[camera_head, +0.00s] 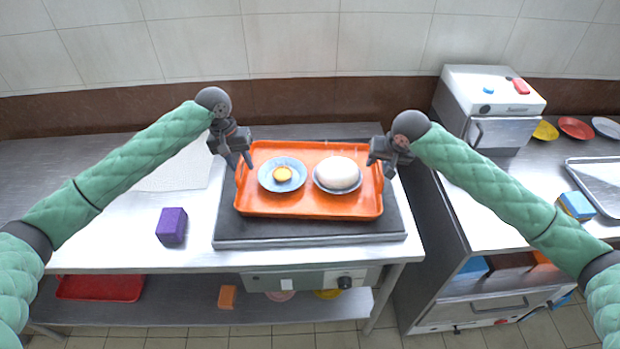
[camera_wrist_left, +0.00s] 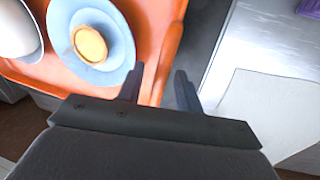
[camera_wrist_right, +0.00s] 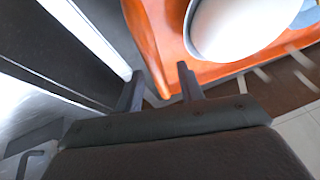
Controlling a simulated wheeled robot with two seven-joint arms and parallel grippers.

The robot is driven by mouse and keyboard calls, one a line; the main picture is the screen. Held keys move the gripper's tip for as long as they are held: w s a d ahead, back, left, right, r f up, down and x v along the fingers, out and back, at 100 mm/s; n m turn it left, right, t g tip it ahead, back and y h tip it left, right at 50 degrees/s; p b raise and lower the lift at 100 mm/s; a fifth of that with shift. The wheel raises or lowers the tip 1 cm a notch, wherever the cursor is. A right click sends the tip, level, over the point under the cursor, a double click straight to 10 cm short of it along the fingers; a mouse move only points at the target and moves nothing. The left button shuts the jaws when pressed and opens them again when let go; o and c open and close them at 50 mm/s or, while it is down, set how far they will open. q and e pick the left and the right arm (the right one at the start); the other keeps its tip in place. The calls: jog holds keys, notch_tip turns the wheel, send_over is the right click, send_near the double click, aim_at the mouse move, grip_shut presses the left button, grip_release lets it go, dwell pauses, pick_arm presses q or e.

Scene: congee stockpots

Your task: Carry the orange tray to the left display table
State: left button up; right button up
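The orange tray (camera_head: 310,209) lies flat on a dark slab (camera_head: 230,231) on the steel table. It holds a blue plate with a small yellow round item (camera_head: 283,174) and a bowl with a white dome (camera_head: 338,172). My left gripper (camera_head: 240,162) is open at the tray's left edge; in the left wrist view its fingers (camera_wrist_left: 160,88) straddle the orange rim with gaps. My right gripper (camera_head: 381,164) is open at the right edge; in the right wrist view its fingers (camera_wrist_right: 162,88) stand either side of the tray's rim. Contact with the rim cannot be told.
A purple block (camera_head: 172,226) stands on the table left of the slab, near a pale sheet (camera_head: 178,172) and clear surface. A white machine (camera_head: 492,104) and a counter with coloured plates (camera_head: 575,128) are on the right. A wall runs behind.

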pick_arm(q)
jog(key=shift+f, duration=0.3)
pick_arm(e)
jog(key=shift+f, duration=0.3)
jog(key=shift+w, duration=0.1)
pick_arm(q)
grip_shut()
pick_arm(e)
grip_shut()
